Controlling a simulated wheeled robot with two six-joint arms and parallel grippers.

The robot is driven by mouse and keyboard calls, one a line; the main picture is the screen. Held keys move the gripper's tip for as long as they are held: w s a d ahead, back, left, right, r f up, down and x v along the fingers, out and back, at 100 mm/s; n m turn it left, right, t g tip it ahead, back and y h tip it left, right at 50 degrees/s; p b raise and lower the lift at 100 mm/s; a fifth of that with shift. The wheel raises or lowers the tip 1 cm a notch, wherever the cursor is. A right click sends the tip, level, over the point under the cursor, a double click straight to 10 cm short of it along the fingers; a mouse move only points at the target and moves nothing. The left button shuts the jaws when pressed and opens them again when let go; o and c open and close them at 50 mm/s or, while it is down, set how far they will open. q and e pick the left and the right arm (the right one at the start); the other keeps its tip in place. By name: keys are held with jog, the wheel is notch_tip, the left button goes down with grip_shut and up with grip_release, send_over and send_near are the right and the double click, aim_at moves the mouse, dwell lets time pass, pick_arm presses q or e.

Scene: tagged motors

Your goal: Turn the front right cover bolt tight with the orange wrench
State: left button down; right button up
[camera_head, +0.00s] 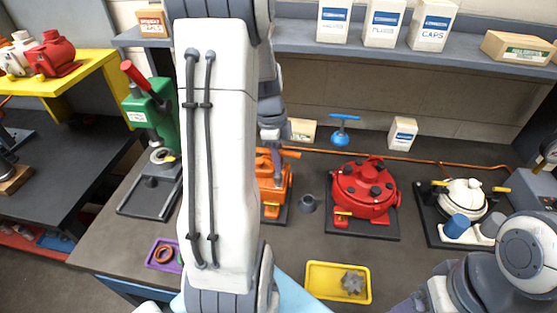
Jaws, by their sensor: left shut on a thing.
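My left gripper (274,143) is partly hidden behind my own arm. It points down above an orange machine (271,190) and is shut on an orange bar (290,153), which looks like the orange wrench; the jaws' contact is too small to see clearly. The orange machine stands on a dark base plate, its left part hidden by my arm. A red round motor (350,181) with several dark bolts or knobs on its cover stands to the right on its own plate. I cannot tell which cover bolt is meant. My right gripper is out of view; only its arm shows at the lower right.
A yellow tray (316,293) with a grey part (352,282) lies at the front. A small grey cup (307,203) stands between the machines. A white motor (463,191) is at right, a blue valve (340,130) behind, a green press (150,115) at left. An orange cable runs along the back.

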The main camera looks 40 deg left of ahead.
pick_arm(q)
jog(key=shift+r+p, duration=2.1)
jog(key=shift+r, duration=0.5)
jog(key=shift+f, duration=0.1)
